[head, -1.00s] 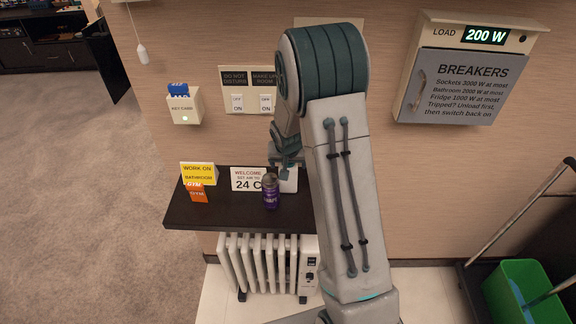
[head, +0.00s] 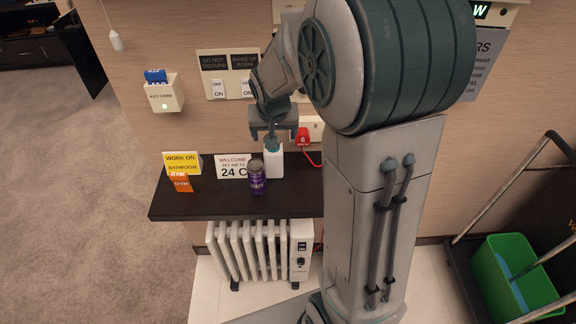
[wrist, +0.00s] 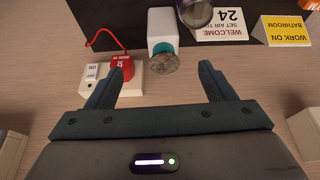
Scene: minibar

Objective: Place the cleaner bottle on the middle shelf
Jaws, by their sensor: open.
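A white bottle with a teal neck (head: 273,162), seemingly the cleaner bottle, stands upright on the dark ledge (head: 205,207), behind and right of a purple can (head: 257,183). My gripper (head: 275,132) is open and empty, pointing down just above the bottle's top. In the wrist view the bottle (wrist: 160,25) lies beyond the gap between my open fingers (wrist: 162,74), and its round top faces the camera. No gap or contact at the fingertips can be told from the head view. I cannot identify a middle shelf in these views.
A welcome card (head: 233,167), a yellow sign (head: 182,163) and an orange packet (head: 181,183) stand left on the ledge. A red plug (head: 302,138) with a cord sits at the wall socket on the right. A white radiator (head: 248,245) stands below. A green bucket (head: 510,275) is at right.

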